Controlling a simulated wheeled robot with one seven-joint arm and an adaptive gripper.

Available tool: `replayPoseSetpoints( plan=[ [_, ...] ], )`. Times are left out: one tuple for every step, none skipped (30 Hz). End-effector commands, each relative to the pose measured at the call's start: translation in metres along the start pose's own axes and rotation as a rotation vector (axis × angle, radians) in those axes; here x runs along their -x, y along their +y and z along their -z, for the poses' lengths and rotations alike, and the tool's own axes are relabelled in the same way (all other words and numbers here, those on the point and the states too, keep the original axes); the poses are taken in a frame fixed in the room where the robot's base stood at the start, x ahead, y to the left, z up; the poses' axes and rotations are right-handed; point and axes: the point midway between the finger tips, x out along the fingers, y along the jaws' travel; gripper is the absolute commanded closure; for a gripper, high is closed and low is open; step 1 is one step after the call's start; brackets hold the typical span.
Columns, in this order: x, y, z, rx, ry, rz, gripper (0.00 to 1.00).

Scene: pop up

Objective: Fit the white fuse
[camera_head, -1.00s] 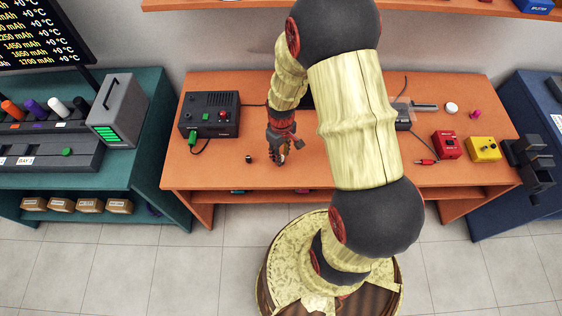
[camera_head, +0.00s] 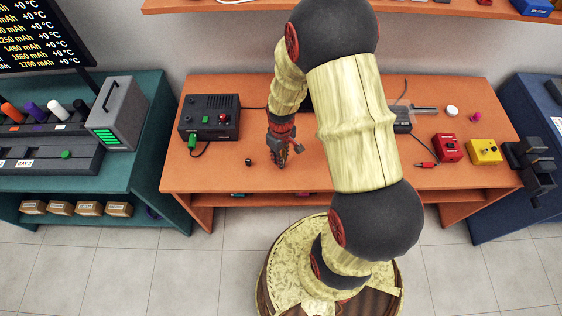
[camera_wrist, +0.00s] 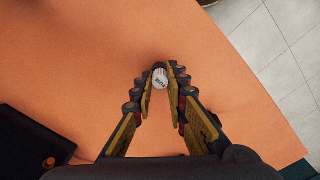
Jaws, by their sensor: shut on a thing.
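The white fuse (camera_wrist: 160,79) is a small pale cylinder with dark print on its face, seen nearly end-on between the fingertips in the wrist view. My gripper (camera_wrist: 160,74) is shut on it, with one finger on each side. In the head view my gripper (camera_head: 281,163) points down close over the orange bench (camera_head: 225,176), left of centre. The fuse cannot be made out there. I cannot tell whether it touches the bench top.
A small black cylinder (camera_head: 248,161) stands just left of my gripper. A red box (camera_head: 447,147) and a yellow box (camera_head: 485,151) sit far right. The bench front is mostly clear.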

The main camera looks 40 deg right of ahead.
Motion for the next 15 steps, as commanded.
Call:
replayPoseSetpoints(
  plan=[
    [0.000, 0.000, 0.000, 0.000, 0.000, 0.000, 1.00],
    [0.000, 0.000, 0.000, 0.000, 0.000, 0.000, 1.00],
    [0.000, 0.000, 0.000, 0.000, 0.000, 0.000, 1.00],
    [0.000, 0.000, 0.000, 0.000, 0.000, 0.000, 1.00],
    [0.001, 0.000, 0.000, 0.000, 0.000, 0.000, 1.00],
    [0.002, 0.000, 0.000, 0.000, 0.000, 0.000, 1.00],
    [0.003, 0.000, 0.000, 0.000, 0.000, 0.000, 1.00],
    [0.005, 0.000, 0.000, 0.000, 0.000, 0.000, 1.00],
    [0.008, 0.000, 0.000, 0.000, 0.000, 0.000, 1.00],
    [0.011, 0.000, 0.000, 0.000, 0.000, 0.000, 1.00],
    [0.014, 0.000, 0.000, 0.000, 0.000, 0.000, 1.00],
    [0.019, 0.000, 0.000, 0.000, 0.000, 0.000, 1.00],
    [0.022, 0.000, 0.000, 0.000, 0.000, 0.000, 1.00],
    [0.026, 0.000, 0.000, 0.000, 0.000, 0.000, 1.00],
    [0.030, 0.000, 0.000, 0.000, 0.000, 0.000, 1.00]
  ],
)
